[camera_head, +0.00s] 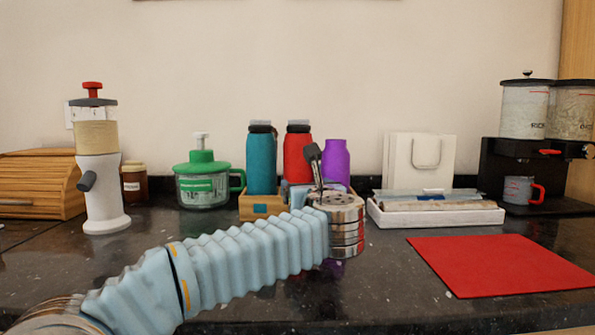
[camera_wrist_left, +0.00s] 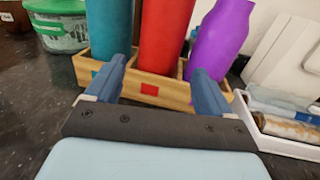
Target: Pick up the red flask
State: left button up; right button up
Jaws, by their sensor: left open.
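The red flask (camera_head: 297,157) stands upright in the middle of a wooden rack (camera_head: 262,207), between a teal flask (camera_head: 262,162) and a purple flask (camera_head: 336,162). In the left wrist view the red flask (camera_wrist_left: 163,40) rises from the rack (camera_wrist_left: 175,93), above a red square on its front. My left gripper (camera_wrist_left: 158,85) is open and empty, its two fingers spread in front of the rack, with the red flask beyond the gap between them. In the head view the left wrist hides part of the rack and the red flask's lower part. My right gripper is not in view.
A white tray (camera_head: 435,217) with rolls sits close right of the rack, with a white bag (camera_head: 418,160) behind. A green-lidded jar (camera_head: 203,182) and a white grinder (camera_head: 100,190) stand left. A red mat (camera_head: 500,265) lies at the right front.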

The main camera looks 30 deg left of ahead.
aim_at(301, 179)
pick_arm(q)
jog(key=x, duration=0.3)
jog(key=shift+w+a, duration=0.2)
jog(key=shift+a, duration=0.05)
jog(key=p+x, duration=0.2)
jog(key=x, duration=0.3)
jog(key=shift+w, duration=0.2)
jog(key=c, duration=1)
jog(key=shift+r, duration=0.1)
